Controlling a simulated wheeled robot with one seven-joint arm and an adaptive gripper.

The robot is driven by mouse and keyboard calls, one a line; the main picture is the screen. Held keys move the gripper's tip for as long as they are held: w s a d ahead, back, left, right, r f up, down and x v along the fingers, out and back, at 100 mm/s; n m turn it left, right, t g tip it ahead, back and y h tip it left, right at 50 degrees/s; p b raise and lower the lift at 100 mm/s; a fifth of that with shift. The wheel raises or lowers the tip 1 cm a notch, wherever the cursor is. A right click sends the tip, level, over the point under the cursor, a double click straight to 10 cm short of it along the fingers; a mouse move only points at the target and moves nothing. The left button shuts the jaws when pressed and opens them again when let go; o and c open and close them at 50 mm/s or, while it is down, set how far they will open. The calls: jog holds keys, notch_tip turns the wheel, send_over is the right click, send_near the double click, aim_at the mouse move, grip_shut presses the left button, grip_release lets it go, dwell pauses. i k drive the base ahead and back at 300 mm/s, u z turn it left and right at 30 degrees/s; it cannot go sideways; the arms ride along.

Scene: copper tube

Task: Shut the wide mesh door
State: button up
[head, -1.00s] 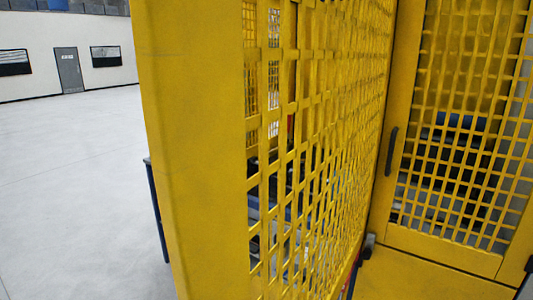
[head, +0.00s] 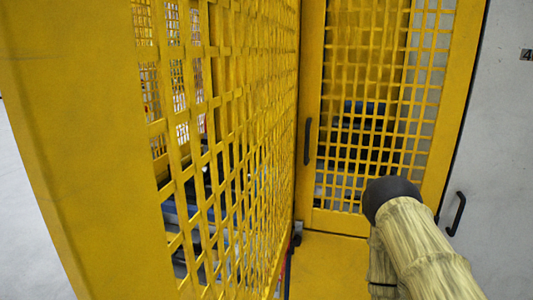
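The wide yellow mesh door (head: 75,140) fills the left and middle of the head view. Its thick solid edge is close to me on the left, and its mesh runs away from me toward the back corner. It stands at a steep angle to the yellow mesh panel (head: 312,60) at the back, so it looks swung open. Part of my arm, in a tan cover with a dark rounded end, shows at the lower right, apart from the wide door in the picture. My gripper is not in view.
The back panel has a dark upright handle (head: 308,141). A pale wall (head: 495,150) with a black handle (head: 456,214) stands at the right. Dark and blue equipment shows through the mesh. Clear pale floor (head: 28,220) lies at the far left.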

aim_at(71, 91)
jog(key=k, duration=1.65)
jog(key=z, duration=1.35)
jog(key=i, duration=0.85)
jog(key=u, duration=1.5)
